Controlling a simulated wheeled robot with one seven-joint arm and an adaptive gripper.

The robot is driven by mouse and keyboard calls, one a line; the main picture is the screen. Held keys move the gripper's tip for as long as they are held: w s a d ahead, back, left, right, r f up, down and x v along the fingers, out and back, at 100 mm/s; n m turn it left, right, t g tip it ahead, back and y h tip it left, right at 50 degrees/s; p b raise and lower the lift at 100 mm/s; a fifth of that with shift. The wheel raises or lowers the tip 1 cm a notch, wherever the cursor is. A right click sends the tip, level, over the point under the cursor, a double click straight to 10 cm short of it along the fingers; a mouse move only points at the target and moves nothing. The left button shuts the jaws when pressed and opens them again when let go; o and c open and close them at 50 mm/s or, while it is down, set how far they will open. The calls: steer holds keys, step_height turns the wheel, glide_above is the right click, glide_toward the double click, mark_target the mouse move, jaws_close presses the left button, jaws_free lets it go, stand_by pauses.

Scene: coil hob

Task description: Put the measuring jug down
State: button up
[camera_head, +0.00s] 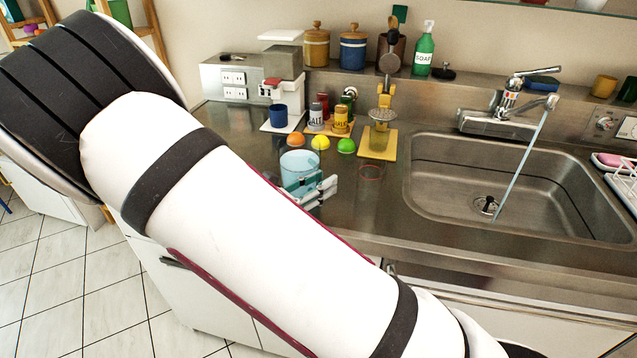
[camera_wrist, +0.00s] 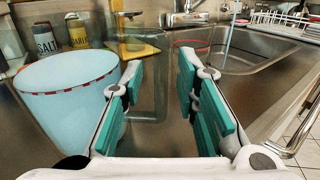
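A thin red ring (camera_head: 371,165) lies on the counter to the right.
The sink (camera_head: 500,180) with running tap water is at the right. A yellow board (camera_head: 366,150) with a glass vessel, salt (camera_head: 316,118) and yellow (camera_head: 341,122) shakers, coloured domes (camera_head: 346,146) and a blue mug (camera_head: 278,116) stand behind.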

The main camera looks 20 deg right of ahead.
steer(key=shift+r, duration=0.2)
steer(key=v, duration=1.2)
steer(key=s+d+r+m+g+y, duration=0.6)
steer(key=s+d+m+g+y, duration=0.2)
steer(key=s+d+m, duration=0.3)
steer(key=s+a+r+m+t+y, duration=0.1)
steer(key=s+r+m+t+y, duration=0.4)
steer(key=s+m+y, duration=0.4)
steer(key=s+r+m, duration=0.1)
steer(key=s+m, duration=0.1)
steer(key=s, duration=0.2)
steer(key=shift+a, duration=0.2)
